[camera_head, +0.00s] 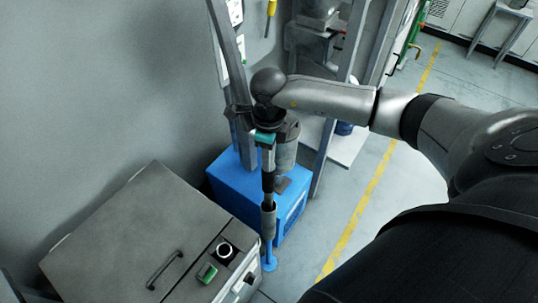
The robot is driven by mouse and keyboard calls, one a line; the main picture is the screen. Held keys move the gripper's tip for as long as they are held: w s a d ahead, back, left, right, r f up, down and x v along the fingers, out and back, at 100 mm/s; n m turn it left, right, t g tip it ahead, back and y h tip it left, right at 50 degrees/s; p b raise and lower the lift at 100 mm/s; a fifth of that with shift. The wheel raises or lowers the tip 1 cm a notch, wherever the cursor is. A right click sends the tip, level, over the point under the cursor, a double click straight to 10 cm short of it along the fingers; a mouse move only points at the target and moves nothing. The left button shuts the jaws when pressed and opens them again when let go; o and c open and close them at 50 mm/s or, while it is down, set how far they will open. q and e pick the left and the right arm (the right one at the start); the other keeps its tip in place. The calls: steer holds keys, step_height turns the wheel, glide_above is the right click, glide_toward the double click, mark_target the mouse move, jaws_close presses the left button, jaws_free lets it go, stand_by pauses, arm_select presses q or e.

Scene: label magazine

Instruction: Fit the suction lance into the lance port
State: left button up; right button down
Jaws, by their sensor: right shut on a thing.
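My right gripper (268,207) points down near the middle of the view, shut on a slim blue piece that I take to be the suction lance (269,246). Its blue shaft hangs roughly upright below the fingers and ends in a wider blue foot. The fingers hide its upper part. A white-ringed round opening (225,250) on the dark panel of the grey cabinet looks like the lance port. The lance is apart from it, to its right in the picture, past the cabinet's edge. My left gripper is not in view.
The grey cabinet (130,225) has a dark handle (165,270) and a green switch (207,272). A blue box (226,178) stands behind the lance beside a grey upright post (228,60). Open floor with a yellow line (365,205) lies right.

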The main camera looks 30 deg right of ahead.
steer(key=shift+r, duration=0.1)
stand_by(0.8)
step_height(320, 180, up, 10)
steer(key=p, duration=0.7)
step_height(320, 180, up, 4)
steer(key=p, duration=0.3)
step_height(320, 180, up, 17)
stand_by(1.1)
